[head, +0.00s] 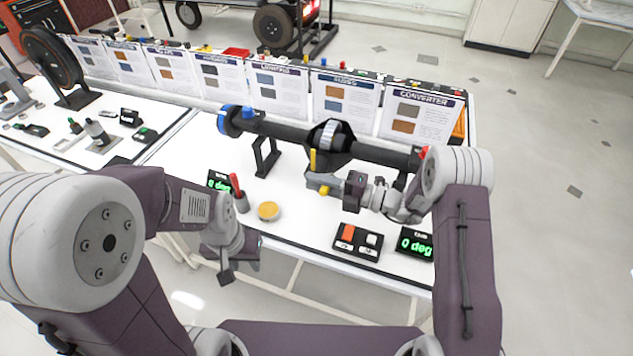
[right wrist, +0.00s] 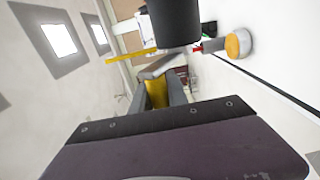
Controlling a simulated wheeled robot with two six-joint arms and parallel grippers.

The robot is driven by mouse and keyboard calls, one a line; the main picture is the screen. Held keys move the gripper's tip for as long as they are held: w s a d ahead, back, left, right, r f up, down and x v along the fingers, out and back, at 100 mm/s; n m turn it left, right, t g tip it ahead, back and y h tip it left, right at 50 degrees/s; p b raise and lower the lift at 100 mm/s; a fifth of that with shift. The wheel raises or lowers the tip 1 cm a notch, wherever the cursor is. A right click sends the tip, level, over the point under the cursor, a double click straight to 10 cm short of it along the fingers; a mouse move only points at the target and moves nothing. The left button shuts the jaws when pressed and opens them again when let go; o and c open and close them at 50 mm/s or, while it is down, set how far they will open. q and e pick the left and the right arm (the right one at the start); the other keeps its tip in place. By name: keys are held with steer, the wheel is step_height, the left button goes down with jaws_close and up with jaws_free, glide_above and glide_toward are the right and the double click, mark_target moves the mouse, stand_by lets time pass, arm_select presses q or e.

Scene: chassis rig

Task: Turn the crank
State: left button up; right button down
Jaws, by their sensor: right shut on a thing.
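A dark shaft (head: 285,130) with a hub (head: 331,137) in its middle lies across stands on the white table. A yellow crank piece (head: 313,160) stands below the hub, and a yellow bar (right wrist: 130,55) shows in the right wrist view. My right gripper (head: 322,184) is shut on a yellow handle (head: 324,191), which also shows between its fingers in the right wrist view (right wrist: 157,93). The gripper partly hides how the handle joins the crank. My left gripper (head: 240,262) hangs in front of the table edge, away from the crank; its jaw opening is unclear.
A box with orange and white buttons (head: 357,241) and a green display reading 0 deg (head: 415,243) stand at the front right. Information cards (head: 345,103) line the back.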

stand_by(0.8)
steer(key=shift+w+a+r+g+h+p, duration=0.2)
steer(key=shift+a+g+h+p, duration=0.4)
steer(key=shift+h+p, duration=2.1)
steer(key=shift+w+a+r+g+h+p, duration=0.15)
steer(key=shift+a+g+h+p, duration=0.4)
steer(key=shift+p, duration=4.25)
steer(key=shift+w+a+r+g+h+p, duration=0.1)
steer(key=shift+w+a+g+h+p, duration=0.35)
steer(key=shift+h+p, duration=2.25)
steer(key=shift+s+a+y+p, duration=0.2)
steer(key=shift+a+y+p, duration=0.05)
steer(key=shift+y+p, duration=0.8)
steer(key=shift+f, duration=0.1)
steer(key=c, duration=1.3)
jaws_free()
